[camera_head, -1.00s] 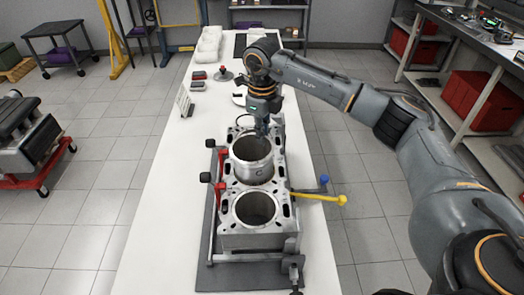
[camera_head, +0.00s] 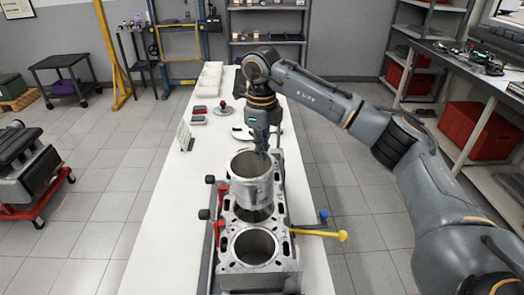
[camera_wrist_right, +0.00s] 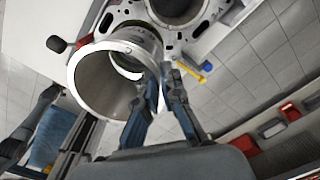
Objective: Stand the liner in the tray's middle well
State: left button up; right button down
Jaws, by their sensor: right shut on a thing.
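The liner (camera_head: 252,188) is an upright grey metal cylinder above the engine block (camera_head: 283,225). Its lower edge shows just over the dark middle bore, and it looks clear of the block. My right gripper (camera_head: 264,152) is shut on the liner's upper rim at its right side. In the right wrist view the liner (camera_wrist_right: 140,38) shows its open end, and the gripper's fingers (camera_wrist_right: 160,82) are at its wall. The block's near bore (camera_head: 255,243) is open, and the far one is hidden behind the liner and gripper. I cannot make out the tray for certain. My left gripper is not in view.
Red-handled clamps (camera_head: 221,233) flank the block's left side; a yellow-tipped lever (camera_head: 342,236) and blue knob (camera_head: 324,214) stick out right. A small upright card (camera_head: 185,137) and red-and-grey pieces (camera_head: 198,115) stand farther back on the white table (camera_head: 160,215). The table's left strip is clear.

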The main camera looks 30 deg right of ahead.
jog(key=shift+r+p, duration=2.9)
jog(key=shift+r, duration=1.35)
